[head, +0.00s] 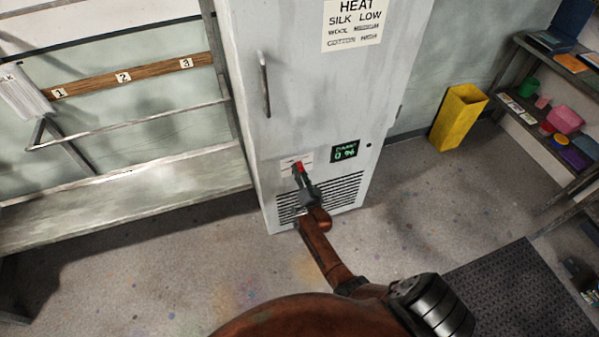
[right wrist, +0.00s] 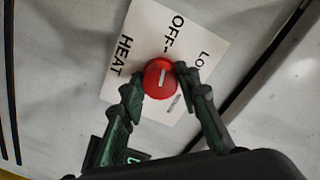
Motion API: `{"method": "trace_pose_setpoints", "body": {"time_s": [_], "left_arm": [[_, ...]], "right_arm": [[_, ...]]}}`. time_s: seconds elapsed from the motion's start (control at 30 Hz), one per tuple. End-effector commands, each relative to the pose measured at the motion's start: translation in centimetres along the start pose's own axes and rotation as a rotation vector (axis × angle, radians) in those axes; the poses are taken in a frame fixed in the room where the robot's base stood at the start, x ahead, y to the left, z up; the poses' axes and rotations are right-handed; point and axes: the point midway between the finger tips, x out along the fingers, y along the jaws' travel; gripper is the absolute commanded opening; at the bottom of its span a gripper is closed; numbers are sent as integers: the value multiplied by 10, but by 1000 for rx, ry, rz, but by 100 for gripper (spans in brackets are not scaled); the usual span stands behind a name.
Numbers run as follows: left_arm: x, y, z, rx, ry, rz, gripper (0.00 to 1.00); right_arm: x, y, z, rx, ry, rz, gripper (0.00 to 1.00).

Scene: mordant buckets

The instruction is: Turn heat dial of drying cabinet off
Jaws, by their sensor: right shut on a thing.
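The drying cabinet (head: 320,95) is a tall pale grey box in the head view. Its heat dial is a small red knob (right wrist: 160,79) on a white label (right wrist: 148,30) reading HEAT, OFF and a partly hidden word starting "Lo". The dial also shows as a red spot (head: 299,167) in the head view. A short white line on it runs roughly up and down in the right wrist view, its upper end towards the OFF mark. My right gripper (right wrist: 160,80) is shut on the dial, one dark finger on each side. My left gripper is not in view.
A small display (head: 344,151) with green digits sits right of the dial, above a vent grille (head: 345,188). A vertical door handle (head: 264,84) stands out above. A yellow bin (head: 459,117) and loaded shelves are at right, a bench (head: 130,192) at left.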

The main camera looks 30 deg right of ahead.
Motion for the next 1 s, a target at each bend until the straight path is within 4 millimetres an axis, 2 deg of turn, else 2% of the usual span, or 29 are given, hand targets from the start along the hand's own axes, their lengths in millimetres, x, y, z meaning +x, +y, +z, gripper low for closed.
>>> {"method": "trace_pose_setpoints", "body": {"time_s": [0.57,0.6,0.83,1.0], "left_arm": [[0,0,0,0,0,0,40],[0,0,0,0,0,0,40],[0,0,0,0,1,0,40],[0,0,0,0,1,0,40]], "right_arm": [[-1,0,2,-33,-2,1,5],[-1,1,2,-33,-2,1,32],[0,0,1,-32,0,0,47],[0,0,0,-32,1,0,47]]}}
